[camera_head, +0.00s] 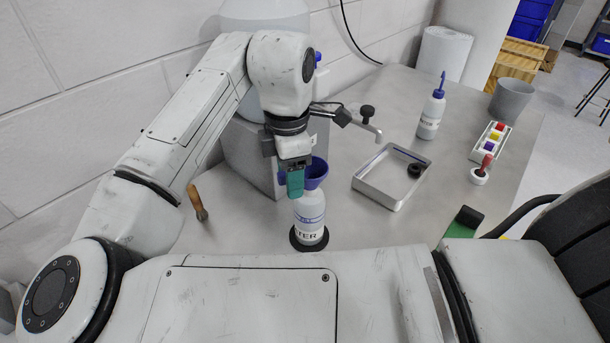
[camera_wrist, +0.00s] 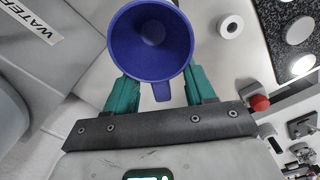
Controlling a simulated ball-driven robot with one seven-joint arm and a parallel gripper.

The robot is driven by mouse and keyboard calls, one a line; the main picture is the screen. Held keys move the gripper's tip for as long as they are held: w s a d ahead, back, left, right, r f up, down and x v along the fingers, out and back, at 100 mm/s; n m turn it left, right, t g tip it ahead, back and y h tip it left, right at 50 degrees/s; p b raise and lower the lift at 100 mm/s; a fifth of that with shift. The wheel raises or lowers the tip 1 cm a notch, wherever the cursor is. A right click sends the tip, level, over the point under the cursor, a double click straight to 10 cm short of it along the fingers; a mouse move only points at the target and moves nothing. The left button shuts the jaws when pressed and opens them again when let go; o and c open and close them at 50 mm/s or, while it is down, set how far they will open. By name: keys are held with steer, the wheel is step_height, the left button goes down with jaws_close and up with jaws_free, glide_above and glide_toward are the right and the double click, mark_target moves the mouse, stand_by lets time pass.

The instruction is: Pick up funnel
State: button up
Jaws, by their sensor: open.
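The blue funnel (camera_head: 316,170) sits upright in the mouth of a white bottle (camera_head: 309,215) marked with letters ending in "TER". In the wrist view the funnel (camera_wrist: 150,42) shows its round mouth and a small tab pointing toward my gripper (camera_wrist: 160,78). The green fingers are apart, one on each side of the funnel's near rim and tab. I cannot tell whether either finger touches it. In the head view my gripper (camera_head: 295,182) is at the funnel's left side, partly hiding it. The bottle is hidden under the funnel in the wrist view.
A grey block (camera_head: 250,155) with a large container and a tap (camera_head: 365,128) stands behind. A metal tray (camera_head: 392,178), a wash bottle (camera_head: 431,115), a grey cup (camera_head: 511,100) and a rack (camera_head: 490,142) are to the right. A wooden-handled tool (camera_head: 197,203) lies left. Tabletop between is partly clear.

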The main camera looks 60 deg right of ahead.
steer(key=shift+c, duration=0.3)
jaws_close()
steer(key=shift+r, duration=0.1)
